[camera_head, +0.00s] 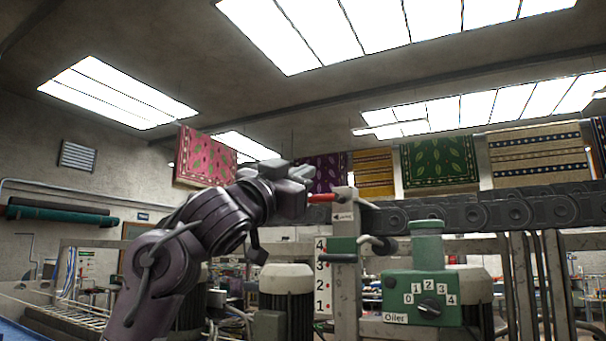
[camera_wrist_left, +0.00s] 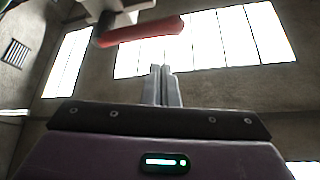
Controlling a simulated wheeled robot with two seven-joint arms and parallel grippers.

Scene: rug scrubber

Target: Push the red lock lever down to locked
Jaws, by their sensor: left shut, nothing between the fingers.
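The red lock lever (camera_head: 322,197) sticks out to the left from the top of a pale post (camera_head: 344,285), close to horizontal. My left gripper (camera_head: 304,172) is shut and empty, at the upper left of the lever in the head view. In the left wrist view the shut fingers (camera_wrist_left: 163,70) point up the picture, and the red lever (camera_wrist_left: 145,31) crosses beyond their tips, mostly to the left. A gap shows between tips and lever there; its true depth is unclear. A small label (camera_head: 343,217) sits under the lever, too small to read. My right gripper is not in view.
A green oiler box (camera_head: 424,297) with a numbered dial stands right of the post. A dark chain conveyor (camera_head: 480,213) runs to the right. A number strip (camera_head: 321,278) is on the post's left. A grey motor (camera_head: 287,285) stands below my left arm.

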